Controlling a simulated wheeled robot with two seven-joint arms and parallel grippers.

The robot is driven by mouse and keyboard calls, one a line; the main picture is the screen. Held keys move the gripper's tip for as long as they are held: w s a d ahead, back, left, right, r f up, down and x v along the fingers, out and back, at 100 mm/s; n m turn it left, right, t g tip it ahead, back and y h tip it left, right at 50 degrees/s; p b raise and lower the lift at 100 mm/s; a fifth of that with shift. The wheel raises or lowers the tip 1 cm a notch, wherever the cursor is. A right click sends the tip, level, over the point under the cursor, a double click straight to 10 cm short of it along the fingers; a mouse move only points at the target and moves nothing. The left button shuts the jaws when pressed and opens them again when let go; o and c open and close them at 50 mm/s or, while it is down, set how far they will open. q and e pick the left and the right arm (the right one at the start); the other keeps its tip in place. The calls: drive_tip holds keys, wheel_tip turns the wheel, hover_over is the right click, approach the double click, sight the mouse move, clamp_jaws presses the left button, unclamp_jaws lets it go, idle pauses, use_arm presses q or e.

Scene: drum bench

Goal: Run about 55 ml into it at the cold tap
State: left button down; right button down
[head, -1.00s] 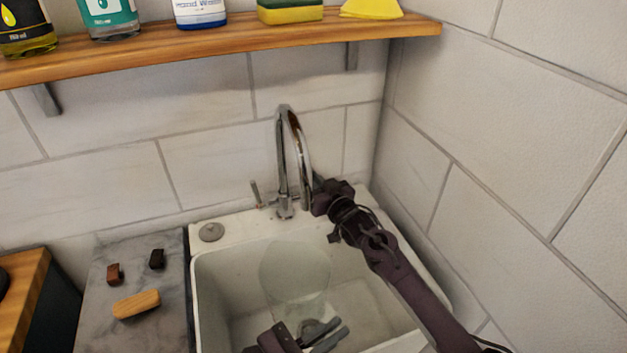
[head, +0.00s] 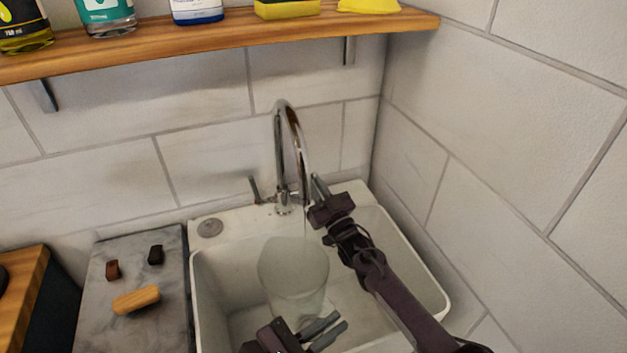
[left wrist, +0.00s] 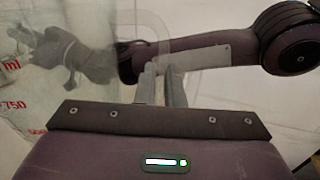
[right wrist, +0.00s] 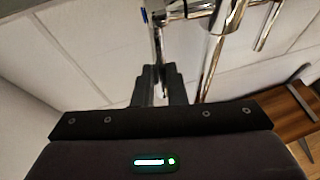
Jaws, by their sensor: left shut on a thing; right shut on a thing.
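A clear measuring jug (head: 290,268) stands under the tap's spout in the sink, its mouth facing up. My left gripper (head: 328,328) is shut on its handle (left wrist: 160,60); red scale marks show at the left of the left wrist view. The chrome tap (head: 281,150) arches over the jug. A faint thin stream seems to fall from the spout into it; the water level cannot be made out.
The white sink (head: 215,265) surrounds the jug. A grey counter (head: 105,310) at left carries a wooden block (head: 136,299) and two small dark pieces. A shelf (head: 220,43) with bottles and sponges hangs above. The right wall is close to my right arm.

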drive_tip(key=shift+s+d+f+t+y, duration=0.1)
drive_tip(key=shift+s+f+t+y, duration=0.15)
drive_tip(key=shift+t+y, duration=0.2)
idle(0.3)
drive_tip(key=c, duration=1.5)
unclamp_jaws()
wheel_tip(320, 180, up, 10)
